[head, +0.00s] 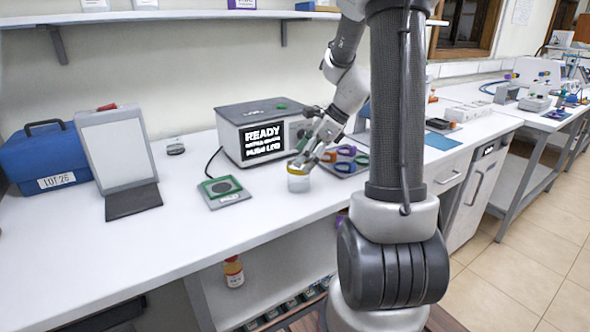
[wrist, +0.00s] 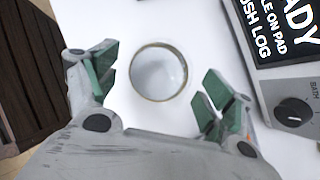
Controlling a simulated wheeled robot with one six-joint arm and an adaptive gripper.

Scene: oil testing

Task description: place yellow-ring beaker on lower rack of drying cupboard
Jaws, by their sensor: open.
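The yellow-ring beaker (head: 299,178) stands upright on the white bench, in front of the box with the READY display. In the wrist view the beaker (wrist: 159,72) is seen from above as a round rim with a pale inside. My gripper (head: 304,161) is just above and around the beaker in the head view. In the wrist view my gripper (wrist: 155,92) is open, with green-padded fingers left and right of the beaker and gaps on both sides. I cannot make out the drying cupboard for certain in either view.
The READY box (head: 263,133) stands close behind the beaker. A green-edged pad (head: 224,190) lies to its left, and a tray with coloured rings (head: 345,160) to its right. A grey panel on a stand (head: 118,150) and a blue case (head: 45,158) are farther left.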

